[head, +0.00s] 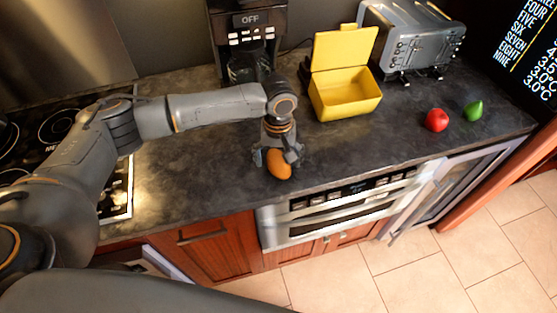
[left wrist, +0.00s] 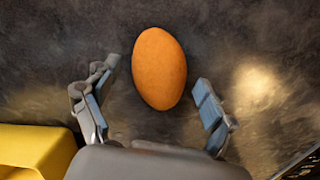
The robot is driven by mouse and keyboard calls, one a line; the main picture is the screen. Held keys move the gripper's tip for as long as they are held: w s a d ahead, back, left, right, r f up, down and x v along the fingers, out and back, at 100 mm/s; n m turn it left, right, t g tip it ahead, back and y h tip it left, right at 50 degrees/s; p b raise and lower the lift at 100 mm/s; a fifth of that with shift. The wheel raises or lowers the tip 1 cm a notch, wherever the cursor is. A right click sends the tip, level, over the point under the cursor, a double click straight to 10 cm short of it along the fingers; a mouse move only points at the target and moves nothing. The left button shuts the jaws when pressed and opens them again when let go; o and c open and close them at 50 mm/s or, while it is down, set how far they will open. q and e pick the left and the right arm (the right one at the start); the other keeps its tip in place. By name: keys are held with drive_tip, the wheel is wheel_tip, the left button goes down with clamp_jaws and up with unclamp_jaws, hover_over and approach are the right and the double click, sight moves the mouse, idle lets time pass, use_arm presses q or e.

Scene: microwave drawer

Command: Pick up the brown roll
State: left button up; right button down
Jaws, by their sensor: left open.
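The brown roll (head: 279,164) is an orange-brown oval lying on the dark countertop near its front edge. In the left wrist view the roll (left wrist: 159,68) lies ahead of the palm, between and slightly beyond the two fingertips. My left gripper (head: 277,157) is above the roll, pointing down at it. Its fingers (left wrist: 153,100) are spread wide, with a gap on each side of the roll. My right gripper is not in view.
An open yellow box (head: 344,92) stands right of the gripper, with a toaster (head: 412,42) behind it. A coffee maker (head: 247,40) is at the back. A red apple (head: 437,120) and a green fruit (head: 474,111) lie at the right. Counter around the roll is clear.

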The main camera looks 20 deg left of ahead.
use_arm(q)
drive_tip(key=shift+f, duration=0.15)
drive_tip(key=shift+c, duration=0.4)
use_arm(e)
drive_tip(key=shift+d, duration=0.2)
